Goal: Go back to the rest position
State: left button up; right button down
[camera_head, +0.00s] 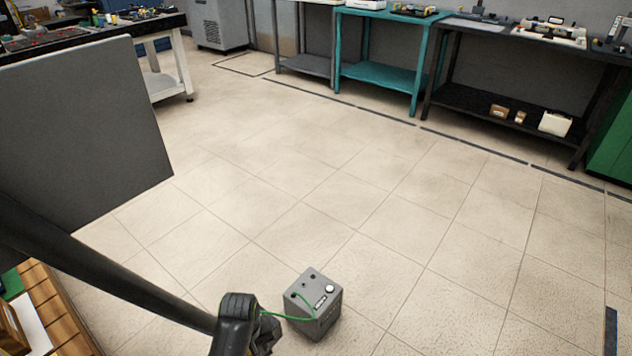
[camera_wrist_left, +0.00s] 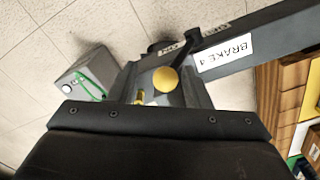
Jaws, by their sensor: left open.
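My left gripper (camera_head: 265,335) is low in the head view, close to the left side of a grey box (camera_head: 318,308) with a pale button on top. In the left wrist view the gripper (camera_wrist_left: 166,88) is open, its fingers apart. A round yellow piece (camera_wrist_left: 166,80) shows between them; I cannot tell what it belongs to. The grey box (camera_wrist_left: 88,75) also shows there, to the left of the fingers. A green wire (camera_head: 290,316) runs from the box toward my gripper; its far end is hidden. My right gripper is not in view.
A teal bench (camera_head: 385,77) and a dark bench (camera_head: 490,105) with equipment line the back. A dark grey panel (camera_head: 85,135) fills the left. Brown wooden blocks (camera_head: 45,305) lie at lower left. The tiled floor (camera_head: 430,220) between is clear.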

pick_arm(q)
jog(key=s+a+f+m, duration=0.2)
jog(key=s+a+f, duration=0.6)
jog(key=s+f, duration=0.45)
jog(key=s+a+f+m, duration=0.1)
jog(key=s+a+f, duration=0.15)
jog(key=s, duration=0.55)
jog(key=s+a+f, duration=0.2)
jog(key=s+a, duration=0.2)
jog(key=s, duration=0.5)
jog(key=s+a+r+t+y+p, duration=0.1)
jog(key=s+r+p, duration=0.4)
jog(key=p, duration=0.9)
jog(key=shift+s+m+p, duration=0.4)
jog(key=shift+s, duration=0.55)
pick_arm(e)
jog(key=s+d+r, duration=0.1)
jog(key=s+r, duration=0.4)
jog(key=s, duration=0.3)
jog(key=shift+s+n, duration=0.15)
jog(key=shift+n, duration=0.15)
pick_arm(q)
jog(key=shift+f, duration=0.1)
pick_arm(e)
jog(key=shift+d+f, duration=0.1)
